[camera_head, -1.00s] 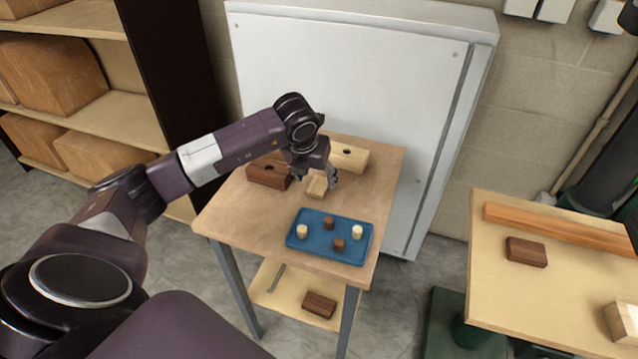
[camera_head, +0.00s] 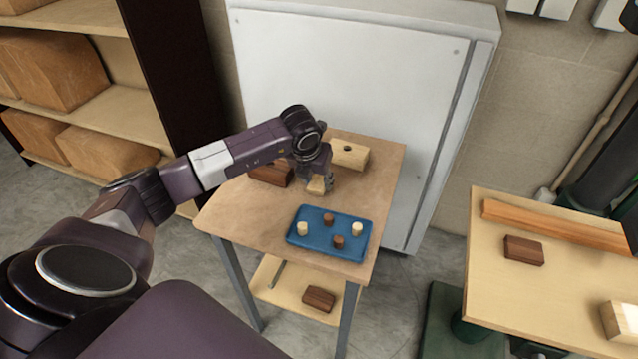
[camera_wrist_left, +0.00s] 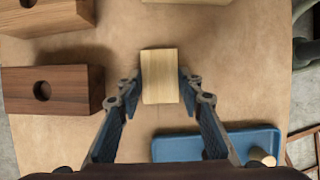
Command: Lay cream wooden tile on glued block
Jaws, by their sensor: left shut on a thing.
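The cream wooden tile (camera_head: 316,186) is at the middle of the small wooden table. In the left wrist view the tile (camera_wrist_left: 160,76) is between the two fingers, which touch its sides. My left gripper (camera_wrist_left: 160,82) is shut on it, and I cannot tell whether the tile is clear of the table top. My left gripper (camera_head: 319,183) partly covers it in the head view. No glue can be made out, so I cannot tell which block is the glued one. A dark brown block (camera_head: 524,250) lies on the right-hand table. My right gripper is not in view.
A blue tray (camera_head: 331,250) with several round pegs stands at the table's front. A cream holed block (camera_head: 357,158) and a dark holed block (camera_wrist_left: 75,92) stand behind. The right table (camera_head: 490,292) also bears a long wooden bar (camera_head: 560,228) and a cream block (camera_head: 622,322).

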